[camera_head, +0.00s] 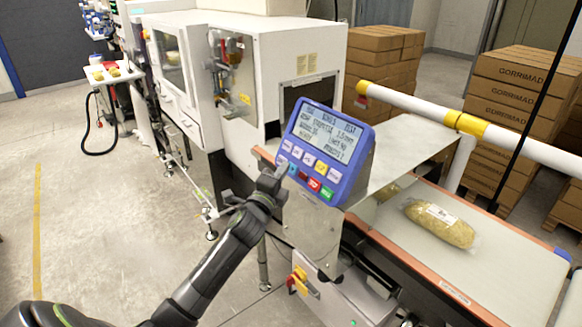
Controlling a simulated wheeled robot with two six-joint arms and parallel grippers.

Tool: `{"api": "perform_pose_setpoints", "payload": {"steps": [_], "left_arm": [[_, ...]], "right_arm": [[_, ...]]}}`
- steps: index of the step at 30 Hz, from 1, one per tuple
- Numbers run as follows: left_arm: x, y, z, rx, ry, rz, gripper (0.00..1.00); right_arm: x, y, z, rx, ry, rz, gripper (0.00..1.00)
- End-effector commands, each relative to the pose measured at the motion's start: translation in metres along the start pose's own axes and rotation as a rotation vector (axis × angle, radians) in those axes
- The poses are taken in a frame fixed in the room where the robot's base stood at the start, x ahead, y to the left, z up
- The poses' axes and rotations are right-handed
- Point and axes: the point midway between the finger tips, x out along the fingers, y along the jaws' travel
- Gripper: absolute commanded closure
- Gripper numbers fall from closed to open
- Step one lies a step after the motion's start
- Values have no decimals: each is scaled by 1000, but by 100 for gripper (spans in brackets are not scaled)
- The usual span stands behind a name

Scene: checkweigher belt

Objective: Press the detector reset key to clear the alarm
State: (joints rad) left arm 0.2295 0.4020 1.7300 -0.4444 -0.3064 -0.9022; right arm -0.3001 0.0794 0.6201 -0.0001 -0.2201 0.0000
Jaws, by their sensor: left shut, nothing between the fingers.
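The blue detector panel (325,150) stands tilted on the machine, with a lit grey screen and rows of keys below it. Its lower row shows a blue key (292,169), a red key (314,184) and a green key (327,193); a yellow key (321,168) sits in the row above. The key labels are too small to read. My left gripper (279,170) is shut and empty, its tip at the panel's lower left, close to the blue key. I cannot tell whether it touches. My right gripper is not in view.
A belt (500,262) runs to the lower right and carries a bagged yellowish product (440,222). A white and yellow rail (470,124) crosses above it. Cardboard boxes (512,95) are stacked behind.

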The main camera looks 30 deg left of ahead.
Motion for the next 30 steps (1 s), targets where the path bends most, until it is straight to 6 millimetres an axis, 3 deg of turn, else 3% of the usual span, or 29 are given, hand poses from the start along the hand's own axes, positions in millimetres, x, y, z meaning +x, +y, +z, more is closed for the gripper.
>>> {"api": "perform_pose_setpoints", "payload": {"steps": [14, 30], "left_arm": [[-6, -5, 5, 2, 0, 0, 100], [-38, -29, 28, 3, 0, 0, 100]], "right_arm": [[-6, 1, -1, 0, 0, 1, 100], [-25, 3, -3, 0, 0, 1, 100]]}}
